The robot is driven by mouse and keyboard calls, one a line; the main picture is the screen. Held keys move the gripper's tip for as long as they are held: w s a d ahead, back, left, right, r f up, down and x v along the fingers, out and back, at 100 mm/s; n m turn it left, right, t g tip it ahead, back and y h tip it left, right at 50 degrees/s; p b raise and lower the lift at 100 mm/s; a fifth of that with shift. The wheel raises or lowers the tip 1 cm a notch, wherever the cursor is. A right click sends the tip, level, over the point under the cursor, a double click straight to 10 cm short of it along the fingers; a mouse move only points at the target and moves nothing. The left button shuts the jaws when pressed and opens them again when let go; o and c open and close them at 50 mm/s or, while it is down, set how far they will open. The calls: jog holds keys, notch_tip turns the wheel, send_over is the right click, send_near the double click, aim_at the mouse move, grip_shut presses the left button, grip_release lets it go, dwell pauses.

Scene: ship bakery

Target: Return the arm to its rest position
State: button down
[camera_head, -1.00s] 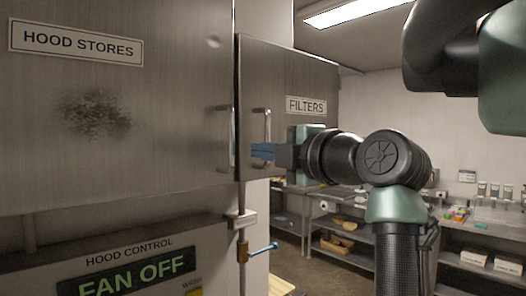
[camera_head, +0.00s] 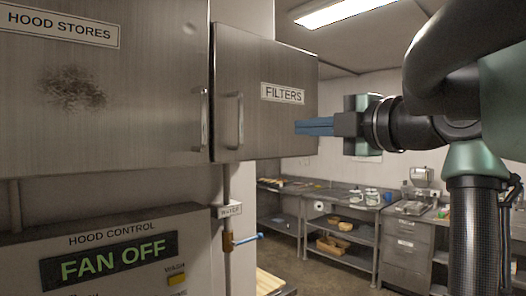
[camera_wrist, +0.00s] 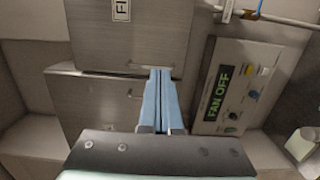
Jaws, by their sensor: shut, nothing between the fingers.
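My gripper (camera_head: 314,127) has blue fingers and is shut with nothing between them. In the head view it points left, at the right edge of the FILTERS cabinet door (camera_head: 268,62), to the right of that door's handle (camera_head: 240,120). I cannot tell the gap between the fingertips and the door. In the wrist view the shut fingers (camera_wrist: 160,92) show in the middle, pointing toward the steel cabinet doors. My dark and green arm links fill the right of the head view.
The HOOD STORES cabinet (camera_head: 120,120) stands at the left, above the hood control panel (camera_head: 115,255) reading FAN OFF. A pipe with a blue-handled valve (camera_head: 245,239) runs below the FILTERS cabinet. Steel shelving (camera_head: 347,233) and drawers (camera_head: 405,245) stand at the back.

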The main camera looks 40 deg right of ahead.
jog(key=w+a+f+m+t, duration=0.2)
jog(key=w+a+m, duration=0.25)
jog(key=a, duration=0.55)
jog(key=w+a+f+m+t, duration=0.15)
jog(key=w+a+m, duration=0.3)
jog(key=a, duration=0.45)
jog(key=s+a+m+t+y, duration=0.1)
jog(key=s+a+m+t, duration=0.2)
jog(key=s+a, duration=0.4)
jog(key=s+a+r+m+t+y, duration=0.1)
jog(key=s+a+m+t, duration=0.2)
jog(key=s+a, duration=0.4)
jog(key=a+m, duration=0.1)
jog(key=a, duration=0.7)
jog(key=shift+m+b, duration=0.3)
jog(key=shift+w, duration=0.1)
